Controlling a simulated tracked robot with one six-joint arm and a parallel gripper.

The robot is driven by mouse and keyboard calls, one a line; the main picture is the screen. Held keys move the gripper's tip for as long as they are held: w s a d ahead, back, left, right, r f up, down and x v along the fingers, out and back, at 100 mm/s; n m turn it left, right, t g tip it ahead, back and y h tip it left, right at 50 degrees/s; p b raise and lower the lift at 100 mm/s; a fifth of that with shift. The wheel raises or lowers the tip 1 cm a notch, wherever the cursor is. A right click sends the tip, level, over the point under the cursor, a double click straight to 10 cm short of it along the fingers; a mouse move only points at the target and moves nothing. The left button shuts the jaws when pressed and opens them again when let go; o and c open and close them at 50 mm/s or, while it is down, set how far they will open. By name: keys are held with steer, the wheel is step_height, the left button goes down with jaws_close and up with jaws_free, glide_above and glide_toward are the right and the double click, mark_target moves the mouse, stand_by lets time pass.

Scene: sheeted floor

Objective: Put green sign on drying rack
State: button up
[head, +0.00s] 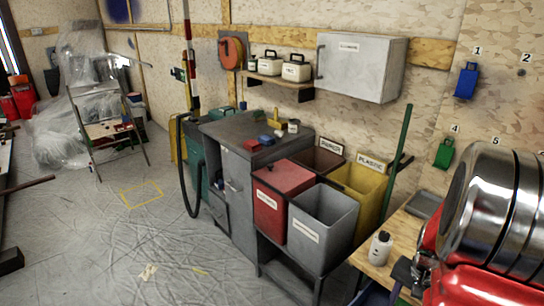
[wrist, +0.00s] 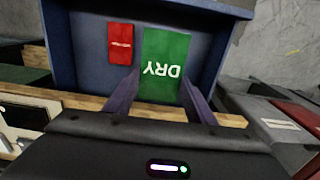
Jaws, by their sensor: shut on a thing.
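In the wrist view, the green sign (wrist: 166,66) bears the white word DRY, upside down. My gripper (wrist: 160,92) has a dark finger at each side of the sign's lower part and is shut on it. A blue-grey open-fronted box or tray (wrist: 92,50) lies behind the sign. I cannot tell whether the sign touches it. I cannot tell for sure which thing is the drying rack. The head view does not clearly show my gripper or the held sign; my red and metal arm fills its lower right.
A small red labelled piece (wrist: 121,44) is left of the sign. The head view shows a grey cabinet (head: 240,180), red bin (head: 283,195), grey bin (head: 322,225), yellow bin (head: 362,190), white bottle (head: 380,248) and a green tag (head: 444,153) on the wall. Open floor lies left.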

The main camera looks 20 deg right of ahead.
steer(key=shift+w+d+r+n, duration=0.4)
steer(key=shift+w+r+n, duration=0.15)
steer(key=shift+r, duration=0.1)
steer(key=w+a+r+n, duration=0.25)
steer(key=w+a, duration=0.25)
steer(key=w, duration=0.4)
steer(key=w+a+r+n, duration=0.1)
steer(key=w+a+n, duration=0.35)
steer(key=w, duration=0.45)
steer(key=w+a+n, duration=0.2)
steer(key=w+a, duration=0.3)
steer(key=a, duration=0.7)
steer(key=w+a+n, duration=0.3)
steer(key=w+a, duration=0.1)
steer(key=a, duration=0.8)
steer(key=shift+w+r, duration=0.2)
steer(key=shift+w, duration=0.15)
steer(key=s+f, duration=0.4)
steer(key=f, duration=1.1)
